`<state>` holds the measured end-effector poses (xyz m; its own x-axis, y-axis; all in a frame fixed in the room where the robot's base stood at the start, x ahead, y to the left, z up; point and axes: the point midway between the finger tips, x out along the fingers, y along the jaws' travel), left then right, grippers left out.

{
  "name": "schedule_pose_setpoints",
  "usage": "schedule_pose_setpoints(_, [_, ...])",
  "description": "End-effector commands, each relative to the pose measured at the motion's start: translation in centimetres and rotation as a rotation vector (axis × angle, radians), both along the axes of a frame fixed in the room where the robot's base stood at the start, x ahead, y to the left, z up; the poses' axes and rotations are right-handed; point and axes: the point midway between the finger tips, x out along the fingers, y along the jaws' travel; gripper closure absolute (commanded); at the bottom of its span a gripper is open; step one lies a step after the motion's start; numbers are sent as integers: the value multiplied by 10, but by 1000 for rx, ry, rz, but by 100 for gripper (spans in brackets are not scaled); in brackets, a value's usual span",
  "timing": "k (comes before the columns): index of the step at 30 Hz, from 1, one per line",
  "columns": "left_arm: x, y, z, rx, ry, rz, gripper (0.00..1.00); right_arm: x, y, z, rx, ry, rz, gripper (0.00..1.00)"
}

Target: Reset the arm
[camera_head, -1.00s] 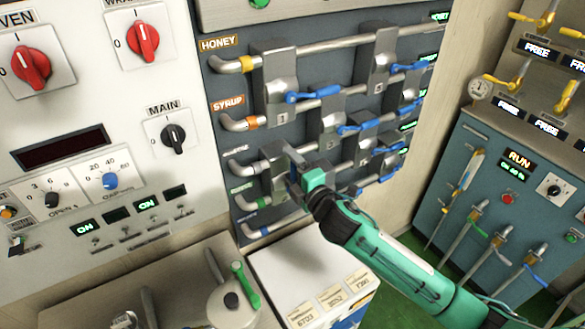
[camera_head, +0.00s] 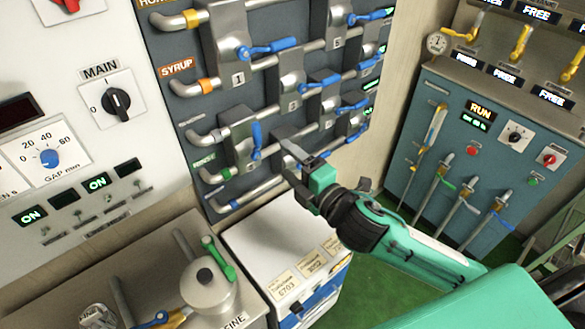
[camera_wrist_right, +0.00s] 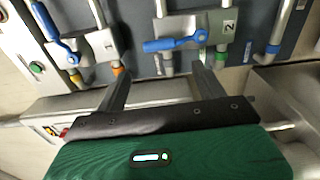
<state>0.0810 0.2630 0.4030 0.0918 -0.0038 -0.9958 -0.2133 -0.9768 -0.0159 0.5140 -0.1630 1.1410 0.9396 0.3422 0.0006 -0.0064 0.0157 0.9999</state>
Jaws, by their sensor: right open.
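My right gripper (camera_head: 289,158) is in front of the dark pipe panel, its arm coming in from the lower right. In the right wrist view its two fingers (camera_wrist_right: 160,74) are spread with nothing between them. The valve with the blue lever marked 2 (camera_head: 256,140) is left of the gripper and apart from it, its lever close to upright in the head view. The same blue lever (camera_wrist_right: 172,44) shows beyond the fingertips in the wrist view. My left gripper is not in view.
Several other blue-levered valves, such as the one marked 1 (camera_head: 268,49), sit on the panel above. A white box (camera_head: 258,240) and a grey canister (camera_head: 210,286) stand below. A blue-grey machine (camera_head: 455,160) is at the right. Green floor lies between.

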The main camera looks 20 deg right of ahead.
Motion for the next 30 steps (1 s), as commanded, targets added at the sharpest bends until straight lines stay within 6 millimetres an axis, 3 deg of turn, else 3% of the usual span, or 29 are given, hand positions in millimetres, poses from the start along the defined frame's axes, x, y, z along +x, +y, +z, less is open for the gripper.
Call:
schedule_pose_setpoints(16, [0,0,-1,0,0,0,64,-3,-1,0,2,2,-1,29])
schedule_pose_setpoints(20, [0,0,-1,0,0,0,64,-6,-5,-11,66,67,-41,29])
schedule_pose_setpoints(23, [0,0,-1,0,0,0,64,-14,-15,-36,199,208,-133,29])
schedule_pose_setpoints(26, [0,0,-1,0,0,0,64,-34,-31,-76,386,414,-282,29])
schedule_pose_setpoints(30, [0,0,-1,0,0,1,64,-80,-51,-137,640,712,-525,29])
